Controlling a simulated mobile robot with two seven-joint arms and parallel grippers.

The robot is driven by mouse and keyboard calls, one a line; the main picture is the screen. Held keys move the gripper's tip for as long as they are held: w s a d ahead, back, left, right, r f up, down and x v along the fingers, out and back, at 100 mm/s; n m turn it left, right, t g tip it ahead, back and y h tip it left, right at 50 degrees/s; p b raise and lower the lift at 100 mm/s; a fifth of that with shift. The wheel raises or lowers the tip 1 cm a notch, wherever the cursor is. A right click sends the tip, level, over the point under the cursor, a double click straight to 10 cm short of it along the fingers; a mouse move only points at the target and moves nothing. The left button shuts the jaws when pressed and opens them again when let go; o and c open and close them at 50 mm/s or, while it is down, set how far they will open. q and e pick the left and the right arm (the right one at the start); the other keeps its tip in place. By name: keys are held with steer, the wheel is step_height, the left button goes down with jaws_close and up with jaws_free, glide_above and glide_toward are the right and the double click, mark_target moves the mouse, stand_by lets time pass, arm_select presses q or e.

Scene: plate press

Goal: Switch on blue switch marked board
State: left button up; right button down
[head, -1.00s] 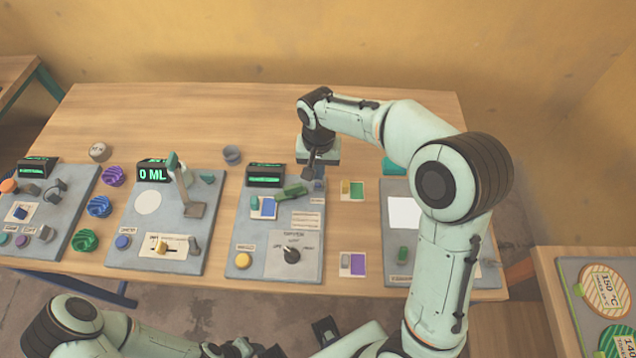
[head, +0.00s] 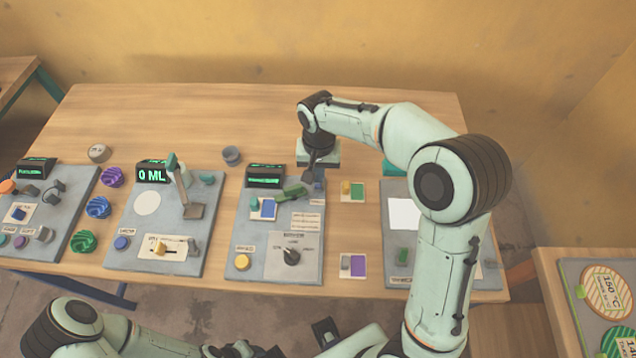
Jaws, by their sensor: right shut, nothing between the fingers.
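A small switch plate with a blue patch (head: 268,208) and a green rocker (head: 255,203) sits on the grey board (head: 234,225) in the middle of the table. Another plate with a dark blue switch (head: 19,213) is on the far-left board. I cannot read their labels or tell which way they are set. My right gripper (head: 313,177) points down near the upper right corner of the middle board, to the right of the blue-patched plate and apart from it. It is shut and empty. My left gripper is at the bottom edge, its fingers unclear (head: 242,349).
A green piece (head: 292,192) lies between the blue-patched plate and my right gripper. The middle board also has a display (head: 265,175), a yellow button (head: 242,262) and a dark knob (head: 291,256). Loose switch plates (head: 358,191) (head: 358,266) are to its right.

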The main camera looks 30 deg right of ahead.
step_height(320, 180, up, 3)
steer(key=shift+f+p, duration=0.2)
steer(key=shift+p, duration=0.5)
arm_select(q)
steer(key=w+r, duration=0.1)
steer(key=w+r+p, duration=0.1)
steer(key=r, duration=0.1)
steer(key=w+r+p, duration=0.1)
steer(key=r, duration=0.1)
steer(key=shift+w, duration=0.1)
arm_select(e)
step_height(320, 180, up, 4)
steer(key=shift+r, duration=0.1)
